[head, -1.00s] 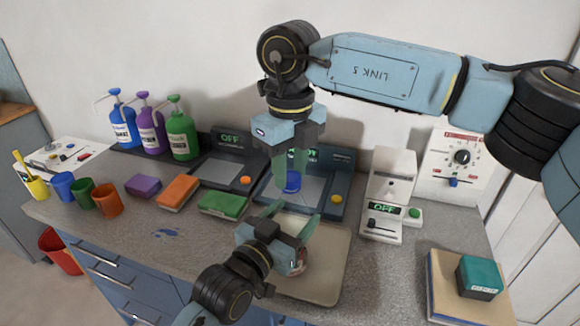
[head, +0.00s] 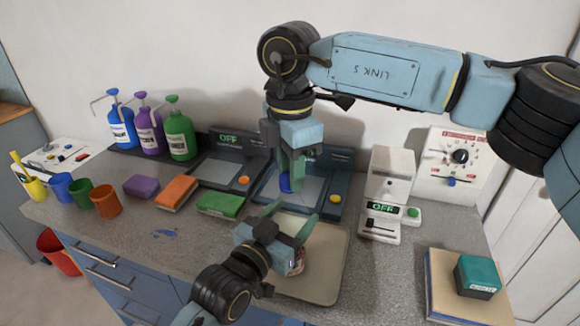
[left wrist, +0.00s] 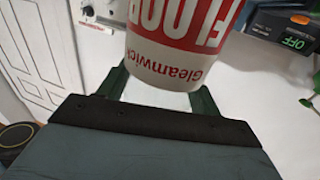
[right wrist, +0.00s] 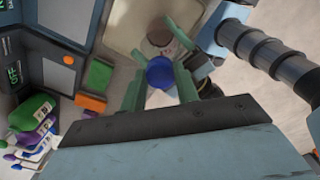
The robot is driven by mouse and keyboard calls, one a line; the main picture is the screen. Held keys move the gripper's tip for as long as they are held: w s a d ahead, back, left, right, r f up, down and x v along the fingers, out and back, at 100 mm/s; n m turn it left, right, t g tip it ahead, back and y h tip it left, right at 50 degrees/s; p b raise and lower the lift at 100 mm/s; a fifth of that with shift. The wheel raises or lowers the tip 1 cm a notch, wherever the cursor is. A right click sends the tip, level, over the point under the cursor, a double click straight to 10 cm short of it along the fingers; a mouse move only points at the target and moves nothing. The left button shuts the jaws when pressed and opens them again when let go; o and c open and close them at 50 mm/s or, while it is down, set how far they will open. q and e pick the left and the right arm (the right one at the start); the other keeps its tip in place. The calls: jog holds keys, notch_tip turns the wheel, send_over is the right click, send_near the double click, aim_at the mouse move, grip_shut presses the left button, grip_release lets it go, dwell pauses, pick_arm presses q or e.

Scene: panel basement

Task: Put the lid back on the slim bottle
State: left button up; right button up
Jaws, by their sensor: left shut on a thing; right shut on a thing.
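The blue lid (head: 285,184) is between the fingers of my right gripper (head: 292,180), low over the dark blue scale at the back centre. I cannot tell whether it still touches the scale plate. The lid also shows in the right wrist view (right wrist: 160,73), with the right gripper (right wrist: 160,92) shut on it. My left gripper (head: 291,219) is shut on the slim bottle (head: 297,262), mostly hidden behind the gripper in the head view. The left wrist view shows the bottle's white and red label (left wrist: 180,45) between the left fingers (left wrist: 160,90).
A beige tray (head: 325,285) lies under the left gripper. The dark blue scale (head: 330,195) and a white device (head: 385,190) stand behind it. Coloured blocks, cups and several pump bottles (head: 180,135) stand left.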

jog(key=m, duration=0.7)
jog(key=shift+s, duration=0.1)
jog(key=o, duration=0.9)
jog(key=shift+r, duration=2.25)
jog(key=shift+c, duration=0.2)
